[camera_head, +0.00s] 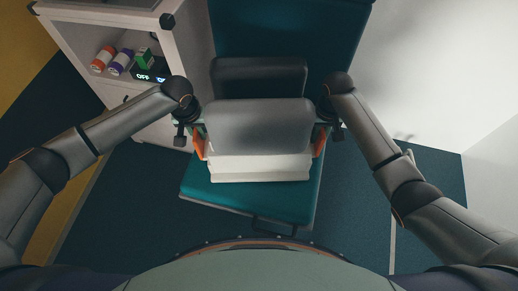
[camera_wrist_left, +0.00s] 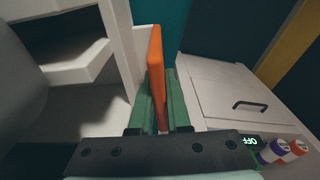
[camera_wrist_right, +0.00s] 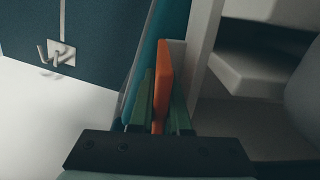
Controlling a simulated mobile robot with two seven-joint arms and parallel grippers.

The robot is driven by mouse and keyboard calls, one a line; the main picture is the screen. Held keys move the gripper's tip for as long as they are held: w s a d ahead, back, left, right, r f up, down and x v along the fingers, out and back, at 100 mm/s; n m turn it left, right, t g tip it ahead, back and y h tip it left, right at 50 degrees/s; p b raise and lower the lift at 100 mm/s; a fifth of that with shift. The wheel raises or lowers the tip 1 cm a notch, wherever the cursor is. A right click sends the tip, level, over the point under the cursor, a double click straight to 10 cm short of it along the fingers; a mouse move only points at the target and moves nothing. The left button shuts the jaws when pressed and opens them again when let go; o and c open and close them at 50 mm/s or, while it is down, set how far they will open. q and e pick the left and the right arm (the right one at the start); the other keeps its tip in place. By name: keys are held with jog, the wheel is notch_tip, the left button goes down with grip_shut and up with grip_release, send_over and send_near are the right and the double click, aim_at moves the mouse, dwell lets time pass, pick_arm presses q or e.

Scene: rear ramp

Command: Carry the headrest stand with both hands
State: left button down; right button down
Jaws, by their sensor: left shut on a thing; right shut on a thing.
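The headrest stand (camera_head: 259,126) has a grey padded top, a white stepped base and orange side handles. It is in the middle of the head view, over the teal padded surface (camera_head: 200,188); I cannot tell whether it touches it. My left gripper (camera_head: 198,140) is shut on the left orange handle, and the left wrist view shows the handle (camera_wrist_left: 156,75) between its green fingers. My right gripper (camera_head: 322,138) is shut on the right orange handle, which shows between the green fingers in the right wrist view (camera_wrist_right: 163,85).
A dark cushion (camera_head: 259,76) lies just behind the stand. A white cabinet (camera_head: 140,60) at the left holds orange and purple rolls (camera_head: 110,60) and a small box reading OFF (camera_head: 150,72). A white wall stands at the right. Dark floor shows at the lower right.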

pick_arm(q)
jog(key=shift+w+f+b, duration=0.1)
jog(key=shift+f+b, duration=0.25)
jog(key=shift+f, duration=0.05)
pick_arm(e)
jog(key=shift+w+f, duration=0.1)
jog(key=shift+f, duration=0.3)
pick_arm(q)
jog(key=c, duration=1.3)
grip_release()
jog(key=shift+a, duration=0.1)
pick_arm(e)
jog(key=c, duration=1.3)
grip_release()
pick_arm(q)
jog(key=o, duration=0.4)
pick_arm(e)
jog(key=o, duration=0.4)
jog(key=shift+r, duration=0.1)
